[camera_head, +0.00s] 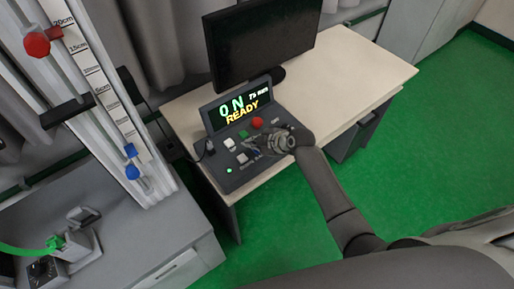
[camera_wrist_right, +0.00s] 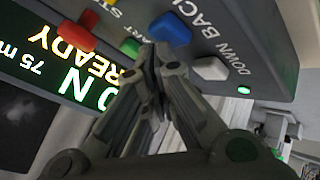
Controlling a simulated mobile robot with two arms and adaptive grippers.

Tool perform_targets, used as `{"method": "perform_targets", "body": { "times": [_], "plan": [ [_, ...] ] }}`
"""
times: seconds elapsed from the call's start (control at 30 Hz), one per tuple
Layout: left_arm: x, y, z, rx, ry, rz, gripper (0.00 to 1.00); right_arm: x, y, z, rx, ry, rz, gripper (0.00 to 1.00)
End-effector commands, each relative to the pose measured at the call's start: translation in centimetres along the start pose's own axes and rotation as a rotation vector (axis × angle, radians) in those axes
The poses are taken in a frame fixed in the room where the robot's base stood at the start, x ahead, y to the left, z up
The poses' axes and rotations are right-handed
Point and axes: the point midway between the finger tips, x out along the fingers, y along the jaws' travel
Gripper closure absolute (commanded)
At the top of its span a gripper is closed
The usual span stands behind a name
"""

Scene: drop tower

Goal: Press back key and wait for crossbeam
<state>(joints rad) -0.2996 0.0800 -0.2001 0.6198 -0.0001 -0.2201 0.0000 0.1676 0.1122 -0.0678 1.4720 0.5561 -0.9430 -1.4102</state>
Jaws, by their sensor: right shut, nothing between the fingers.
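The back key is the blue key (camera_wrist_right: 170,28) beside the word BACK in the right wrist view. It sits on the control panel (camera_head: 233,180), which stands on the desk. My right gripper (camera_wrist_right: 165,55) is shut and empty, its fingertips at the near edge of the blue key; I cannot tell whether they touch it. In the head view the right gripper (camera_head: 254,147) is over the panel and hides the blue key. A black bar (camera_head: 68,112) on the tower at the left may be the crossbeam. My left gripper is not in view.
The panel's display (camera_head: 243,108) reads 0 N, 75 mm, READY. A red button (camera_head: 257,123), a green key (camera_head: 243,134) and white keys (camera_head: 229,143) are close to the gripper. A dark monitor (camera_head: 262,40) stands behind. The right part of the desk (camera_head: 360,70) is clear.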

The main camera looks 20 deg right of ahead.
Motion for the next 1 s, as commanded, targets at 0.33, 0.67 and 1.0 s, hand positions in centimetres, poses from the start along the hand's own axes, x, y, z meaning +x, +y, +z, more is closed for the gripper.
{"method": "perform_targets", "body": {
  "times": [0.33, 0.67, 1.0],
  "plan": [
    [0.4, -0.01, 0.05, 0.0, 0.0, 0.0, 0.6, 0.34, -0.24, 0.27, -0.001, 0.0, 0.0, 1.0],
    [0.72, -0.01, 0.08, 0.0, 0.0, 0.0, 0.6, 0.63, -0.48, 0.49, -0.001, -0.001, -0.001, 1.0],
    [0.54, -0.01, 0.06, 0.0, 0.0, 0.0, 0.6, 0.5, -0.41, 0.4, 0.0, -0.001, -0.002, 1.0]
  ]
}}
